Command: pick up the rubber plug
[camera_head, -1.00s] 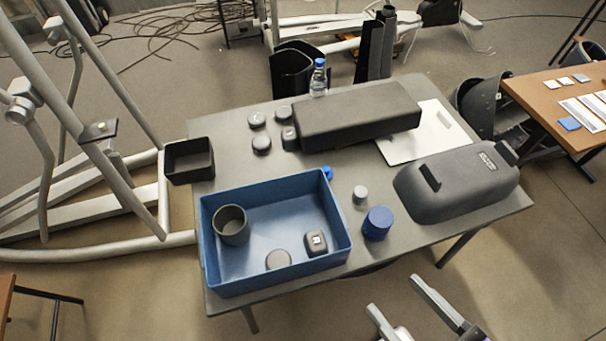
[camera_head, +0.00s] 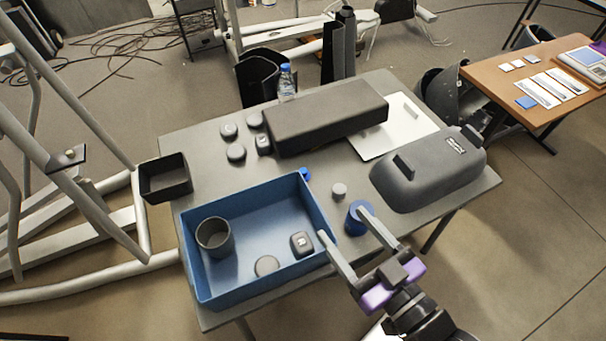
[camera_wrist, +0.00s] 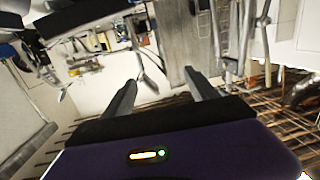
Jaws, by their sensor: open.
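Several small dark round pieces could be the rubber plug; I cannot tell for sure which. A light grey short cylinder (camera_head: 339,190) stands on the table right of the blue tray. A flat grey disc (camera_head: 266,266) lies in the tray beside a dark squarish piece (camera_head: 302,244). More round dark pieces (camera_head: 236,152) sit at the table's back left. My gripper (camera_head: 342,220) is open and empty, its fingers in front of the grey cylinder and beside a blue cylinder (camera_head: 354,222), which one finger partly covers. The wrist view shows the open fingers (camera_wrist: 160,77) with no table piece between them.
The blue tray (camera_head: 190,262) also holds a dark cup (camera_head: 213,238). A long dark box (camera_head: 325,115), a white board (camera_head: 420,124), a dark housing (camera_head: 430,172) and a bottle (camera_head: 287,84) stand on the table. A black bin (camera_head: 165,178) is at its left edge.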

